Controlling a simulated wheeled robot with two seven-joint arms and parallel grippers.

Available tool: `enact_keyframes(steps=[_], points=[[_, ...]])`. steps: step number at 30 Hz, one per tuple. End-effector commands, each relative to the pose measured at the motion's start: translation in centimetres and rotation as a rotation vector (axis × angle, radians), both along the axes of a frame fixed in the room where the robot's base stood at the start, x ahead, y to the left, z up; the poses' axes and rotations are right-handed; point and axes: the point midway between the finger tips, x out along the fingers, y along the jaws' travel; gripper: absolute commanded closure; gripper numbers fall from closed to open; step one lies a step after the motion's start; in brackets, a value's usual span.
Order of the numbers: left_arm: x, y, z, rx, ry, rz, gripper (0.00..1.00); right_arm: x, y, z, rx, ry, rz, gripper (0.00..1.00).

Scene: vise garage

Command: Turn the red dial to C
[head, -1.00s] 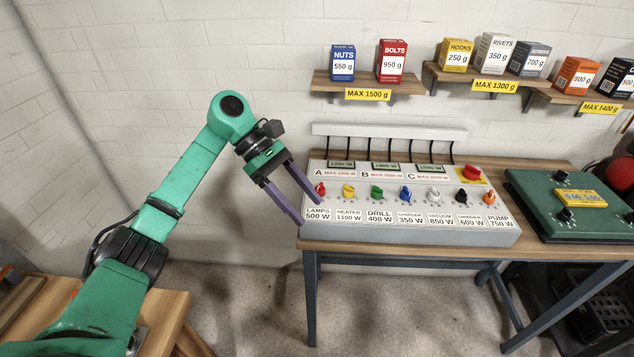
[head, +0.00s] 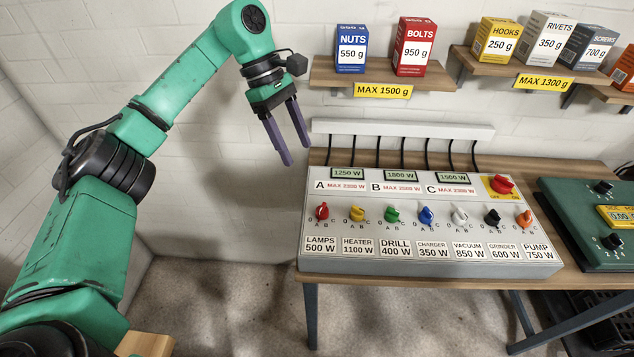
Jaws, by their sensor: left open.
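The red dial (head: 321,211) is the leftmost of a row of coloured dials on the sloped grey control panel (head: 430,266). It sits above the label "LAMPS 500 W", with small position letters around it. Its exact setting is too small to tell. My left gripper (head: 295,156) is open and empty, with two purple fingers pointing down. It is in the air above and to the left of the panel, apart from the red dial. My right gripper is not in view.
A red rotary switch (head: 502,184) sits on a yellow plate at the panel's upper right. Displays above A, B and C read 1250 W, 1800 W and 1500 W. A shelf (head: 385,78) with boxes hangs above. A green device (head: 590,215) stands at right.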

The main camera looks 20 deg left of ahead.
Motion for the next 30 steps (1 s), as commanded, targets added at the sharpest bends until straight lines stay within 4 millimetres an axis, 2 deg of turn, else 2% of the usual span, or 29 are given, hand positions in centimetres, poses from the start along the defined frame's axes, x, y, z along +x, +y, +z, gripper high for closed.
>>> enact_keyframes(steps=[3, 10, 14, 18, 22, 28, 29, 30], points=[[-0.2, -0.6, -1.5, 0.002, 0.004, -0.003, 0.34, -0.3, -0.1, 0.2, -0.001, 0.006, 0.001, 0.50], [-0.9, -2.9, -6.7, 0.000, 0.006, -0.002, 0.34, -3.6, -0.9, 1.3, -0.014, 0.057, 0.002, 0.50], [-1.2, -4.2, -9.8, -0.001, 0.006, -0.002, 0.34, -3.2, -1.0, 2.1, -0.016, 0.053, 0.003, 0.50], [-1.4, -5.1, -12.1, 0.000, 0.004, -0.002, 0.34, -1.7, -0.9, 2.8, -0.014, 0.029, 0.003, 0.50], [-1.5, -5.4, -13.1, -0.001, 0.001, -0.001, 0.34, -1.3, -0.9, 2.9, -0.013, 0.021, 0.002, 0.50], [-1.5, -5.4, -13.2, -0.001, 0.000, -0.001, 0.34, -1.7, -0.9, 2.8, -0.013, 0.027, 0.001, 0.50], [-1.5, -5.4, -13.2, -0.001, 0.000, -0.001, 0.42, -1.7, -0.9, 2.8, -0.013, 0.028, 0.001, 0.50], [-1.5, -5.4, -13.2, -0.001, 0.000, -0.001, 0.57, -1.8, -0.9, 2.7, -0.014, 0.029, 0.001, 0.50]])
